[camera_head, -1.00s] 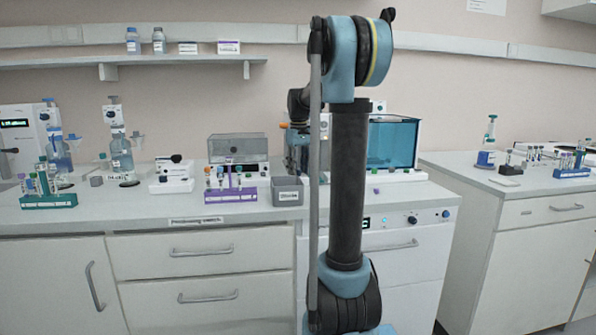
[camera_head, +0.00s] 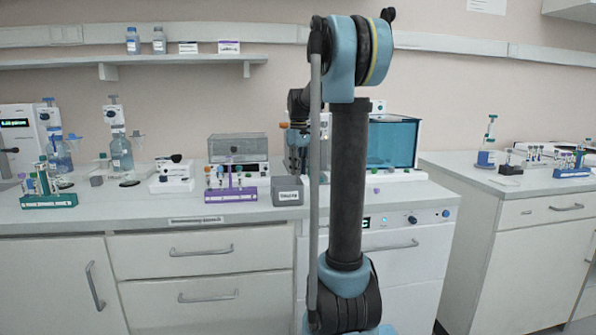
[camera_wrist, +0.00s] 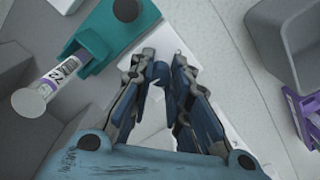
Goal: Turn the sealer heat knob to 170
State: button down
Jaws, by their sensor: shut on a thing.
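My gripper (camera_wrist: 160,75) points down over a white device (camera_wrist: 165,40). Its two fingers close in toward each other on a small dark blue piece (camera_wrist: 161,72) that looks like the knob. The fingers hide most of it, and no dial number can be read.
The grey bin (camera_head: 287,192) stands close to the gripper; it also shows in the wrist view (camera_wrist: 292,75). A purple tube rack (camera_head: 231,194) is left of it. A teal-windowed box (camera_head: 393,143) stands right of my arm. A green rack (camera_head: 48,200) is far left.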

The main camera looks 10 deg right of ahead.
jog(key=shift+w+n, duration=0.1)
jog(key=shift+n, duration=0.7)
jog(key=c, duration=1.5)
grip_release()
jog(key=shift+r, duration=0.15)
notch_tip(320, 180, up, 12)
jog(key=shift+f, duration=0.2)
